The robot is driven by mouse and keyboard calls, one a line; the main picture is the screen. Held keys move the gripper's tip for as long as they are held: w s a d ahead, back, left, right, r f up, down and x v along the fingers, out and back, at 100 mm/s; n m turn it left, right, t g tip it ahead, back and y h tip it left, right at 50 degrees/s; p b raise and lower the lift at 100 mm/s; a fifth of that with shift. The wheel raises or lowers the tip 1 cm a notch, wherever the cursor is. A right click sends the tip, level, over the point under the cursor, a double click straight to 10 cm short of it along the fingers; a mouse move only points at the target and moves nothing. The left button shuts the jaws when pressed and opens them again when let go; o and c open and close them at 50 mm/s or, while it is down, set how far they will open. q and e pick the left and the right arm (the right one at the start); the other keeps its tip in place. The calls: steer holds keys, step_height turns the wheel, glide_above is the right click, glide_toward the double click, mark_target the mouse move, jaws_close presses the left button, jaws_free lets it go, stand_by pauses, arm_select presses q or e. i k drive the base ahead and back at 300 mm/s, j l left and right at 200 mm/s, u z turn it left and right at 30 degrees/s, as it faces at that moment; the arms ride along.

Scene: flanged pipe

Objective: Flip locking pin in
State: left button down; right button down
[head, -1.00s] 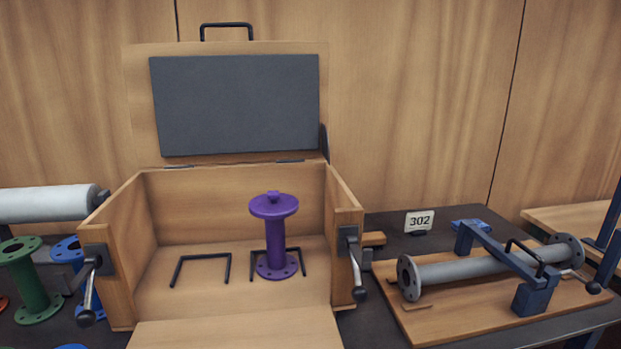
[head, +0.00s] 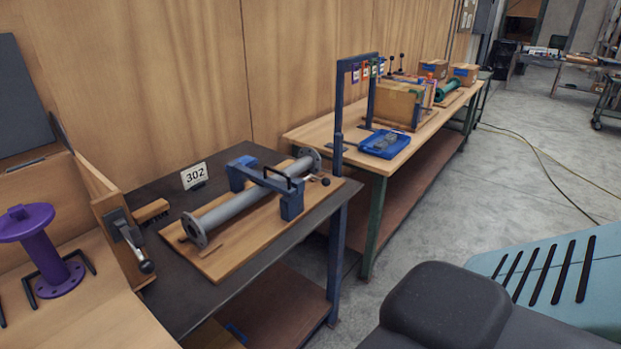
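A grey flanged pipe (head: 245,205) lies on a wooden board (head: 262,235) on the dark table at the centre left. A blue clamp bar with a black handle (head: 268,180) spans over it, with a blue foot on the near side. A small pin or lever with a black ball end (head: 325,181) shows beside the pipe's right flange; its exact seating is too small to tell. At the left, the wooden box has a lever with a dark knob (head: 136,252) on its side. A purple flanged spool (head: 45,255) stands in the box. Neither gripper shows.
A number sign "302" (head: 194,176) stands behind the board, with a small wooden block (head: 150,211) beside the box. A second bench (head: 425,127) at the back holds boxes and a blue tray (head: 384,144). The concrete floor (head: 420,230) to the right is mostly open, with a yellow cable across it.

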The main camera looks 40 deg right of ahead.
mark_target(326, 181)
steer(key=z, duration=1.5)
